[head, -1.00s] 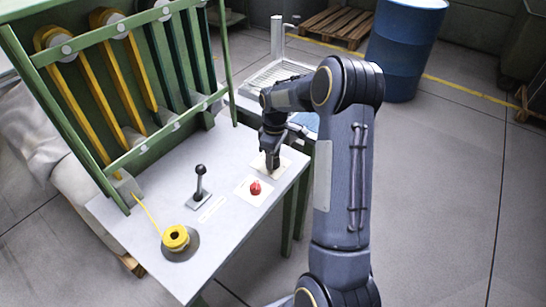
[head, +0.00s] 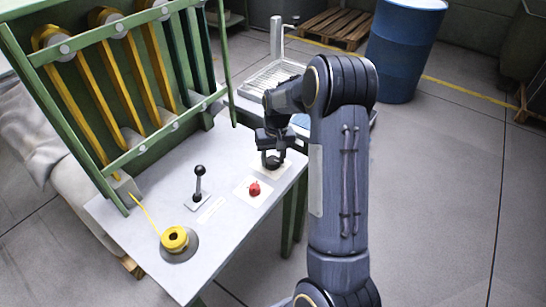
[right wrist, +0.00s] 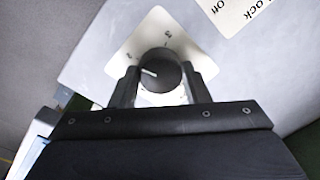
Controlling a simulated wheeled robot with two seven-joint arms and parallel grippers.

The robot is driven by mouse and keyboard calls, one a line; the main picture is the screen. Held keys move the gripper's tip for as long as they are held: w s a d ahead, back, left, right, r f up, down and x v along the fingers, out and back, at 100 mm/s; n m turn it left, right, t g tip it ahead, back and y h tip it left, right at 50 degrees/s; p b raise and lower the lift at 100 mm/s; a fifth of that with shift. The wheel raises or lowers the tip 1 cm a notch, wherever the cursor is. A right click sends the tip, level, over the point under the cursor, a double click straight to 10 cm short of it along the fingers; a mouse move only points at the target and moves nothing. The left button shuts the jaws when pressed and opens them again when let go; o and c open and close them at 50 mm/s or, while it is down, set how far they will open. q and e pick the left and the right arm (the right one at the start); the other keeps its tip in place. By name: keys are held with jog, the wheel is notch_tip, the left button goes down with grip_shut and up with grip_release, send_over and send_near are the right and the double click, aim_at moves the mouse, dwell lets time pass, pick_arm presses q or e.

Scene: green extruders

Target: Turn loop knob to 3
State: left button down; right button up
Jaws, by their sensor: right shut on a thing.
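The loop knob (right wrist: 160,72) is round and black with a white pointer line. It sits on a pale square plate (right wrist: 143,36) with small marks around it. In the right wrist view the pointer line is toward the left of the knob; I cannot read the marks surely. My right gripper (head: 271,163) is at the table's right end, its fingers on either side of the knob. The right wrist view also shows this gripper (right wrist: 155,84) shut on the knob. In the head view the gripper mostly hides the knob. My left gripper is not in view.
On the grey table (head: 226,234) are a red knob (head: 254,189) on a white plate, a black lever (head: 199,184) and a yellow spool (head: 175,239). A green frame (head: 112,165) stands along the back left. A blue barrel (head: 403,50) stands beyond.

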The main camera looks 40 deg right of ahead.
jog(key=m, duration=0.3)
jog(key=shift+r+m, duration=0.1)
jog(key=shift+m, duration=0.3)
jog(key=m+p, duration=0.1)
jog(key=m, duration=0.2)
jog(key=shift+m, duration=0.3)
jog(key=m+p, duration=0.1)
jog(key=m, duration=0.3)
jog(key=shift+a+h+p, duration=0.1)
jog(key=shift+h+p, duration=0.3)
jog(key=shift+m+p, duration=0.55)
jog(key=shift+m, duration=1.15)
jog(key=o, duration=1)
